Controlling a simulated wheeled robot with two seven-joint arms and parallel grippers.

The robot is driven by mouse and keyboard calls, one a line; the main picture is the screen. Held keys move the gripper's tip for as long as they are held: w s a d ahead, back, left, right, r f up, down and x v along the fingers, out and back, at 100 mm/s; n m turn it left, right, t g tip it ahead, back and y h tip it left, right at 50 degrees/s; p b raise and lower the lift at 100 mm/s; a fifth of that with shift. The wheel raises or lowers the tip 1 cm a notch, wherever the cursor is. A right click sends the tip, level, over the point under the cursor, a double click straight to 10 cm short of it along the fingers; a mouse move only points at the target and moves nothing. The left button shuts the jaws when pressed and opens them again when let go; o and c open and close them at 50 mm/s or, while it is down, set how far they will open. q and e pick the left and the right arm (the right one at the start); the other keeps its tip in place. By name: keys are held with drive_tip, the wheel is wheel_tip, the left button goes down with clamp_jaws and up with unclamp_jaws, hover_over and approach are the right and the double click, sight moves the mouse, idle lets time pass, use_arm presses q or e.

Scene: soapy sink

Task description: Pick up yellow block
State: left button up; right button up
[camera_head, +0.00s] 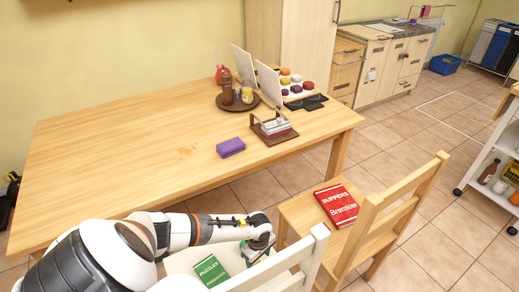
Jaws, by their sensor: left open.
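A small yellow piece (285,71), perhaps the yellow block, lies among several red, purple and orange pieces at the table's far right. It is too small for me to tell its exact shape. My left gripper (260,250) is open, low at the front of the table, over the white chair and beside a green book. It is well apart from the colored pieces, with the table's right part between them. I see nothing between its fingers. My right gripper is not in view.
The wooden table (110,150) is mostly clear on its left. A purple block (230,147), a napkin holder (272,128) and a round brown tray (228,106) stand on its right part. A wooden chair (378,215) holds a red book (337,205); a green book (212,271) lies on the white chair.

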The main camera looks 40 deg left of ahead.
use_arm(q)
drive_tip(key=shift+d+f+b, duration=0.2)
drive_tip(key=shift+f+b, duration=0.25)
drive_tip(key=shift+f, duration=2.95)
drive_tip(key=shift+c, duration=0.4)
drive_tip(key=c, duration=1)
